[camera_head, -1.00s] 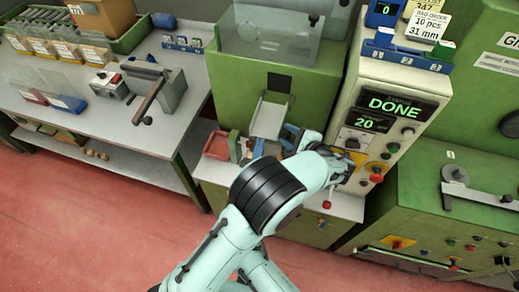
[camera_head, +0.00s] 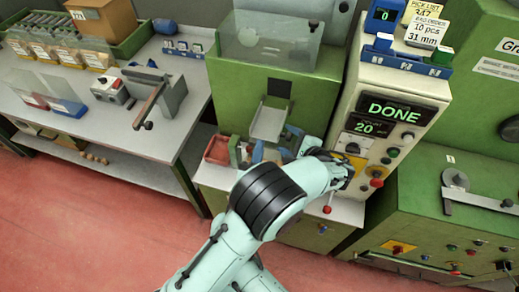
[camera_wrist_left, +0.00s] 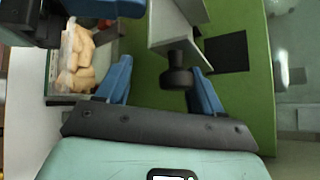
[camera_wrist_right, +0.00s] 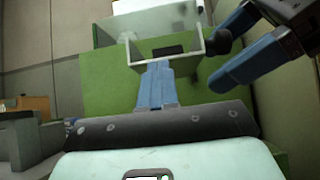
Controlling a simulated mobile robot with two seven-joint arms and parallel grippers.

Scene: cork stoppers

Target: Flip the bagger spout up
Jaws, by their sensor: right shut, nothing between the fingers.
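The bagger spout (camera_head: 269,122) is a grey metal chute on the front of the green bagger (camera_head: 265,80). It slopes down and outward below a dark opening. In the left wrist view the spout (camera_wrist_left: 180,28) has a black knob (camera_wrist_left: 177,76), and my open left gripper (camera_wrist_left: 162,78) has a finger on either side of it; contact is unclear. The right wrist view shows the spout (camera_wrist_right: 165,48) ahead of my right gripper (camera_wrist_right: 158,68), which is shut and empty, its tips close to the spout's lower edge. The left gripper's fingers also show there beside the knob.
A control panel (camera_head: 388,106) reading DONE and 20 stands right of the spout. A red bin (camera_head: 217,149) sits left below it. A red-knobbed lever (camera_head: 327,209) is at the front. A clear hopper (camera_head: 270,42) tops the bagger. Light-coloured pieces (camera_wrist_left: 75,55) lie in a container.

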